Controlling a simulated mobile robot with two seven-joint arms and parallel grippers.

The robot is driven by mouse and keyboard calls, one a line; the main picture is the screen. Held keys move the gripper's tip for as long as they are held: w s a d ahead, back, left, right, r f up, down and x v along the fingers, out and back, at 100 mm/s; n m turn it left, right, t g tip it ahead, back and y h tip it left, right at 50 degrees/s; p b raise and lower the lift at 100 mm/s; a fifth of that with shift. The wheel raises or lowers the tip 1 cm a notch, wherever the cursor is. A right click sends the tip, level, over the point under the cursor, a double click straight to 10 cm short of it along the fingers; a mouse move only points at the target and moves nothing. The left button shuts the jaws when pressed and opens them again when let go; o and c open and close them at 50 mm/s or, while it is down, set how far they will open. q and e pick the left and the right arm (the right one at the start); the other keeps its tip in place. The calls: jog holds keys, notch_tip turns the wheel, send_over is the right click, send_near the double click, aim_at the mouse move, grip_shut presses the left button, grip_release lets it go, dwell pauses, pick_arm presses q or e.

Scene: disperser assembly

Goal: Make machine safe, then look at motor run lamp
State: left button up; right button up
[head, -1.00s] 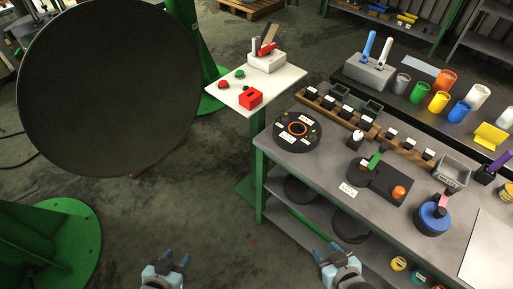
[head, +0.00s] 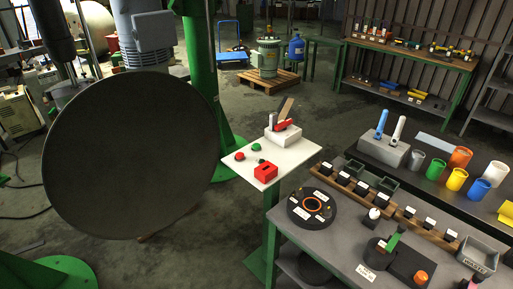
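The machine shows as a large dark round vessel (head: 130,155) at left, a green column (head: 201,85) and a grey finned motor (head: 146,40). A white control stand (head: 300,153) is right of it. It carries a red button (head: 239,156), a green button (head: 256,147), a red box (head: 265,171) with a dark slot, and a pale block (head: 283,136) with a red-handled lever (head: 284,124) and a brown plate. I cannot make out a lamp marked as motor run, or whether one is lit. Neither of my grippers is in view.
A grey workbench (head: 330,248) with a black round fixture (head: 312,208) and labelled blocks stands at lower right. Behind it a dark table (head: 412,178) holds colored cups. A pallet (head: 268,82) with a green motor-like unit (head: 267,58) is farther back.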

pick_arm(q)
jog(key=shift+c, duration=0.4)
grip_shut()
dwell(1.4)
